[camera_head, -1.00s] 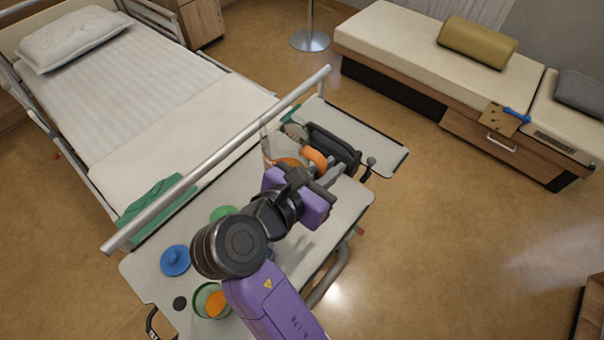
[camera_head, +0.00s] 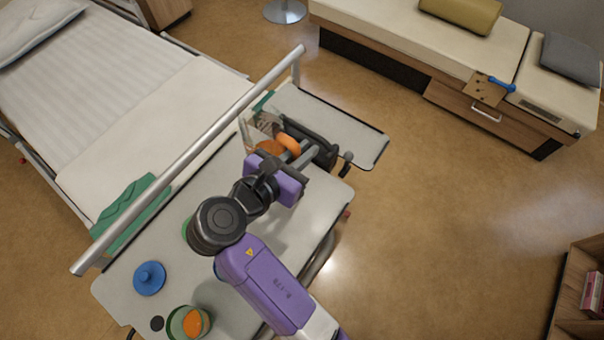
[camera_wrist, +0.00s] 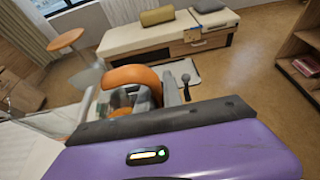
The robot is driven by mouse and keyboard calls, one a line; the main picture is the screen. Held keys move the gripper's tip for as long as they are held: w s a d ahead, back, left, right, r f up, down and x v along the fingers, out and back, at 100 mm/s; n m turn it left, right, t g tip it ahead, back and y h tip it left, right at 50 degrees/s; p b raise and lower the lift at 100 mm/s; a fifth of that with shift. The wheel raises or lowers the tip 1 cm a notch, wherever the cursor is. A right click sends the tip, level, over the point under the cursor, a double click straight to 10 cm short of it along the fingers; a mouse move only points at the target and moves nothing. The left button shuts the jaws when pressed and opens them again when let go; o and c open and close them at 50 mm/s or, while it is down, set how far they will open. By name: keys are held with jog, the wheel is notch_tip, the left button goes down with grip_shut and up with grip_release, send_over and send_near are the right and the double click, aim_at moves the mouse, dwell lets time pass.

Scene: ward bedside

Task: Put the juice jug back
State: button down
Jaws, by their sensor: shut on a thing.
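The juice jug (camera_head: 269,147) is clear with orange juice and an orange handle (camera_head: 288,143). My arm and the gripper body hide part of the jug. In the wrist view, the orange handle (camera_wrist: 135,77) stands just beyond my purple wrist housing, with grey fingers (camera_wrist: 170,88) beside it. I cannot tell whether the jug's base touches the table.
A green-rimmed cup with orange contents (camera_head: 190,322), a blue knobbed lid (camera_head: 149,278) and a dark disc (camera_head: 157,323) are at the table's near left. A metal bed rail (camera_head: 200,150) runs along the table. A bench (camera_head: 420,45) stands at the back, a shelf (camera_head: 580,290) at right. Open floor lies between.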

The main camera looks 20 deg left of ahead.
notch_tip(320, 180, down, 11)
jog(key=shift+f, duration=0.2)
dwell(0.3)
jog(key=shift+f, duration=0.1)
jog(key=c, duration=1.5)
grip_release()
jog(key=b+v, duration=0.1)
jog(key=v, duration=1.1)
jog(key=shift+s, duration=0.15)
